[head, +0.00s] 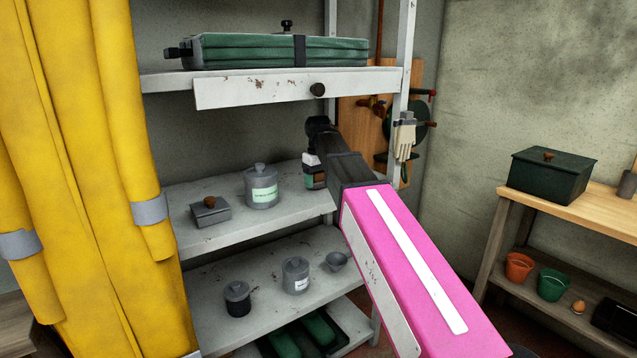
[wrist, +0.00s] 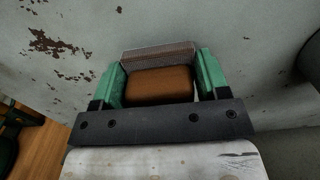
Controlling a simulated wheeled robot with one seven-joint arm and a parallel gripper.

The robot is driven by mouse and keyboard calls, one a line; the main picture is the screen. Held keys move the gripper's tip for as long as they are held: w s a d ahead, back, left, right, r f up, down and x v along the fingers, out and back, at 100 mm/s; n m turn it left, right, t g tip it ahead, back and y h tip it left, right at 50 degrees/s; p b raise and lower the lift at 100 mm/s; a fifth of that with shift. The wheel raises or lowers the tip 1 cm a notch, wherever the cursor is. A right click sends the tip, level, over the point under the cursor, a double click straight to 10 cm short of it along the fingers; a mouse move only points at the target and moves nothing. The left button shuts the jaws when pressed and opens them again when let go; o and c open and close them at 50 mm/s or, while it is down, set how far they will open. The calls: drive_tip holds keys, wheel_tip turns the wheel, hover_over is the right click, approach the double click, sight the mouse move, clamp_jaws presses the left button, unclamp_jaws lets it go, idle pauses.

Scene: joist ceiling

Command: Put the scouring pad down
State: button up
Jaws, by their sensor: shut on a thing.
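The scouring pad (wrist: 158,86) shows in the wrist view as a brown block with a paler meshed strip along its far edge. It sits between the two green fingers of my gripper (wrist: 160,73), which are shut on it from left and right. In the head view my gripper (head: 314,178) points down at the right end of the middle shelf (head: 232,229), right of a grey lidded canister. The pad is small and partly hidden there. A pale, rust-flecked surface lies beyond it in the wrist view; I cannot tell whether the pad touches it.
The grey canister (head: 262,188) and a small grey box (head: 211,211) stand on the middle shelf, with bare board in front. A drawer (head: 260,88) overhangs from the shelf above. A shelf post (head: 404,60) and hanging glove (head: 404,138) are to the right.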

drive_tip(key=shift+f, duration=0.45)
drive_tip(key=shift+f, duration=0.1)
drive_tip(key=o, duration=0.8)
wheel_tip(320, 180, up, 8)
drive_tip(key=shift+f, duration=0.1)
